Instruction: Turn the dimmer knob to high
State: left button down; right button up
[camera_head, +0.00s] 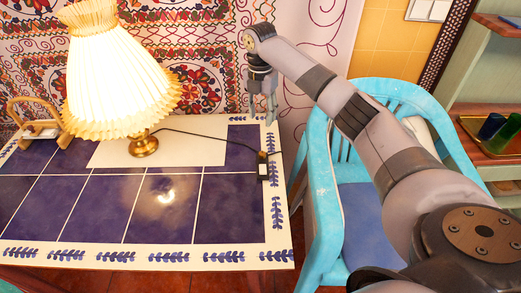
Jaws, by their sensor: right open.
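A small dark dimmer (263,168) with a pale part lies near the right edge of the blue-tiled table (120,257). Its knob is too small to make out. A thin dark cord runs from it to a lit lamp (118,75) with a pleated shade and brass base. My right gripper (262,114) points down, open and empty, over the table's back right corner. It is behind the dimmer in the picture and apart from it. My left gripper is not in view.
A turquoise chair (322,190) stands right of the table, partly behind my right arm. A wooden-handled object (36,122) stands at the table's left. Shelves with a tray and glasses (492,127) are at the far right. The tabletop's front is clear.

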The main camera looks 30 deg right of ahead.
aim_at(262, 153)
jog(key=f, duration=0.8)
jog(key=f+p, duration=0.1)
jog(key=f, duration=0.6)
jog(key=shift+s+f, duration=0.2)
jog(key=shift+f, duration=0.2)
jog(key=shift+c, duration=0.5)
grip_shut()
